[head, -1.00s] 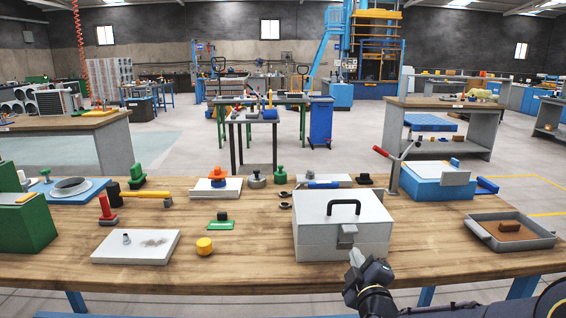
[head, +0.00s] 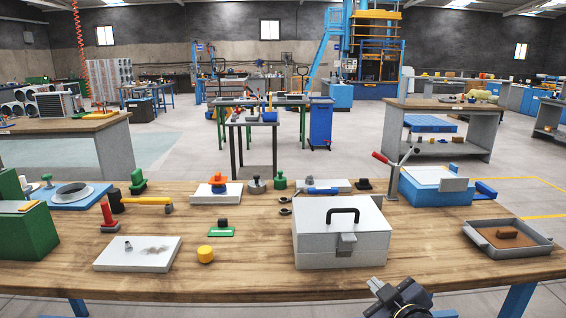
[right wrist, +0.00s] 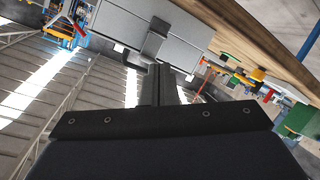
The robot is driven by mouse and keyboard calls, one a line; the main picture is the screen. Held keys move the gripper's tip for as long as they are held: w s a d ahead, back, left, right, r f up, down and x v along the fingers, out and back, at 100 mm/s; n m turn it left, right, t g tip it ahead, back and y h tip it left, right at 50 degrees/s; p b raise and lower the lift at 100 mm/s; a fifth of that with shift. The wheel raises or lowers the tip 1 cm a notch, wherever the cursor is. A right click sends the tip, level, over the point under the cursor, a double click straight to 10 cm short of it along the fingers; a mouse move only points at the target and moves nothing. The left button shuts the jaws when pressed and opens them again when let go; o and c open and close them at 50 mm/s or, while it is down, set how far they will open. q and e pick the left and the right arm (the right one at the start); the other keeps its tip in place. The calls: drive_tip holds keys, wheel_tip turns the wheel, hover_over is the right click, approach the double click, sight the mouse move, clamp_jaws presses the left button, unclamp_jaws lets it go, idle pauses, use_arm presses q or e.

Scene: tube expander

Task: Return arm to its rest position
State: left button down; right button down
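My right gripper (head: 376,290) is low at the front of the table in the head view, below and right of the grey box (head: 342,245) with the black handle. It is apart from the box and holds nothing. In the right wrist view its dark fingers (right wrist: 163,72) lie close together, with nothing between them. The grey box (right wrist: 185,30) shows beyond them, against the table edge. My left gripper is not in either view.
A wooden workbench (head: 240,270) spans the front. On it are a blue box (head: 436,194) beside a red-handled lever (head: 382,158), a grey tray (head: 480,241), a white plate (head: 135,262) and a yellow cylinder (head: 205,254). Open floor lies past the bench's front edge.

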drive_tip(key=s+d+r+m+g+y+p, duration=0.1)
drive_tip(key=s+m+g+p, duration=0.5)
drive_tip(key=s, duration=1.9)
drive_tip(key=r+m+g, duration=0.1)
drive_tip(key=m+g, duration=0.1)
drive_tip(key=m, duration=0.1)
drive_tip(key=shift+m+g+y, duration=0.3)
drive_tip(key=shift+m, duration=0.1)
drive_tip(key=shift+s+d+r, duration=0.1)
